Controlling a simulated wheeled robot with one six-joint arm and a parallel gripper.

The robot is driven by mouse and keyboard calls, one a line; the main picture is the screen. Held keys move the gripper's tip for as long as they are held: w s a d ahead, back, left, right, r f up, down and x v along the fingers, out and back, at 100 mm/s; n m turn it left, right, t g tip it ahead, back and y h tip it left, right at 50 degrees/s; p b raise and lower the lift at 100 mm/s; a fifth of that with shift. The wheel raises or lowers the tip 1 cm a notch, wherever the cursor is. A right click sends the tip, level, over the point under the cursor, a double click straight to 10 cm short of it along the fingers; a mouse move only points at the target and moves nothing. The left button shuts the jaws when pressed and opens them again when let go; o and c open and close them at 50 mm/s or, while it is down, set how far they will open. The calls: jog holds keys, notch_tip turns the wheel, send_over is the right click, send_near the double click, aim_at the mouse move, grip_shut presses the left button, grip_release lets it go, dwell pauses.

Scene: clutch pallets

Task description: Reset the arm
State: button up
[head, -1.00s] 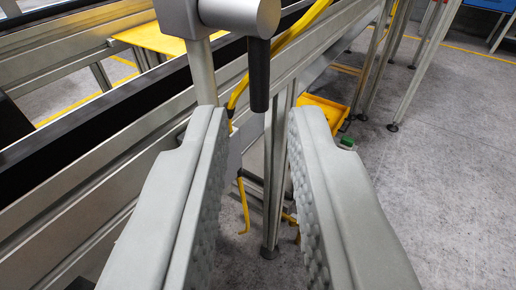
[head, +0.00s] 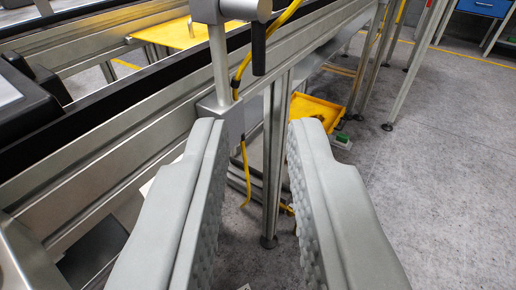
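My gripper (head: 255,128) fills the lower middle of the head view. Its two grey fingers, with studded inner faces, stand apart with nothing between them. Through the gap I see a metal conveyor leg (head: 274,160), the floor and a yellow cable. The gripper touches nothing that I can see. The rest of my arm is out of view.
A metal conveyor (head: 130,140) with a black belt edge runs diagonally across the left. A post with a clamp and black handle (head: 258,48) rises beyond my fingers. A yellow bin (head: 317,110) lies behind. Grey floor (head: 440,190) at right is clear.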

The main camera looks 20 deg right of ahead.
jog(key=s+d+r+n+t+y, duration=0.3)
jog(key=d+r+y, duration=0.4)
jog(key=d+r, duration=0.75)
jog(key=s+d+r, duration=0.1)
jog(key=s+d, duration=0.5)
jog(key=s, duration=0.2)
jog(key=s+d+r+n+g, duration=0.1)
jog(key=s+d, duration=0.4)
jog(key=s, duration=0.4)
jog(key=shift+s+d+r+n+h, duration=0.2)
jog(key=shift+d+r+n+h, duration=0.1)
jog(key=shift+d+r+h, duration=0.1)
grip_shut()
